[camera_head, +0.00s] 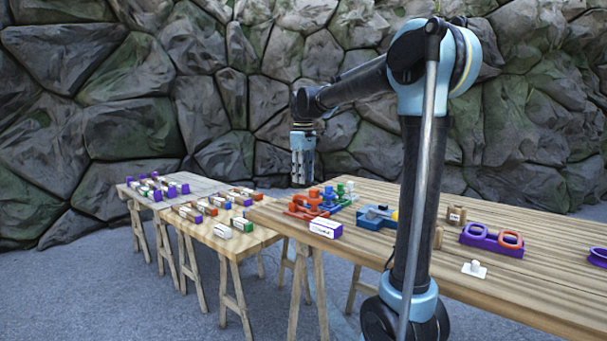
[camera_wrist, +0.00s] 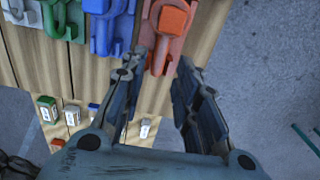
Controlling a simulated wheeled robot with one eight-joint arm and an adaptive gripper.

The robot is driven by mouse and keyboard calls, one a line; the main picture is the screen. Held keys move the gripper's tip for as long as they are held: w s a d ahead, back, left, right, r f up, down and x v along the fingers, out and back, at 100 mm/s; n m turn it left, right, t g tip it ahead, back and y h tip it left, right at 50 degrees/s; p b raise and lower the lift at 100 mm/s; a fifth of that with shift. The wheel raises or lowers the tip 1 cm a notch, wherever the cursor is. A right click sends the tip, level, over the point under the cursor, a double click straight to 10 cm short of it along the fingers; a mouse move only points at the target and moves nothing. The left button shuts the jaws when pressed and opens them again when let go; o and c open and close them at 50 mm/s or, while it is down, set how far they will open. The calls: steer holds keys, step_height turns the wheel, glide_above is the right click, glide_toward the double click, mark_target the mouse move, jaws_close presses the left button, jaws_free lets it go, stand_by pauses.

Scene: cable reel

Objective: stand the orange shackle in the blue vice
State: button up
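My gripper (camera_head: 302,172) hangs pointing down by the far left end of the near table. A separate blue block-like fixture (camera_head: 376,217) stands mid-table; I cannot tell which blue one is the vice. An orange ring (camera_head: 511,240), possibly the shackle, stands in a purple holder (camera_head: 492,244) beside a purple ring.
A green fixture (camera_wrist: 60,17) is left of the blue one. A white-labelled purple box (camera_head: 326,228) sits at the near table's front edge. A white piece (camera_head: 474,268) lies near the purple holder. Lower tables at left hold several small boxes. The near table's right front is mostly clear.

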steer(key=shift+f, duration=3.45)
jaws_close()
steer(key=shift+r, duration=0.1)
steer(key=shift+r, duration=2.45)
